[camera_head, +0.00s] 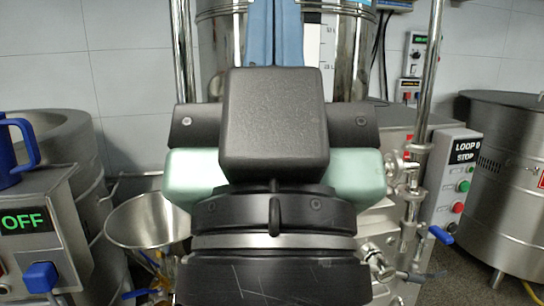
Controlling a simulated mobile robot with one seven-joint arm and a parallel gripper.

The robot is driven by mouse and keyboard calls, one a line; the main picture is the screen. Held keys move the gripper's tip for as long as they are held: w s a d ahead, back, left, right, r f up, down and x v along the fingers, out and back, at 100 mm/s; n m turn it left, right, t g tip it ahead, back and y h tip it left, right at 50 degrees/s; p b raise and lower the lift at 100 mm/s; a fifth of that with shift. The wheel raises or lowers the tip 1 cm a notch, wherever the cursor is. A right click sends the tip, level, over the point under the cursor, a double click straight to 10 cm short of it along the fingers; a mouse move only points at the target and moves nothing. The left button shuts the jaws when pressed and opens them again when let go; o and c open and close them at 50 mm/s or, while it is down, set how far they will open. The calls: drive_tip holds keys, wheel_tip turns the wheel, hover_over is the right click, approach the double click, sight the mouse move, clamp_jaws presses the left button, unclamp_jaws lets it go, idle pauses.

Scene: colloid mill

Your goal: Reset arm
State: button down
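My gripper (272,130) fills the middle of the head view, seen from behind. Its black housing and wrist stand upright, with pale green parts on both sides. A blue strip (274,30) shows just above the housing, in front of a shiny steel cylinder (349,60). I cannot tell whether the strip touches my gripper.
A steel funnel (140,222) is at lower left, near a control box reading OFF (28,222) and a blue jug (12,150). At right are a LOOP/STOP box (462,175), steel pipes with blue-handled valves (441,235) and a large steel tank (510,190).

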wheel_tip(320, 180, up, 31)
drive_tip(key=p, duration=2.9)
drive_tip(key=shift+r, duration=0.2)
drive_tip(key=shift+a, duration=0.1)
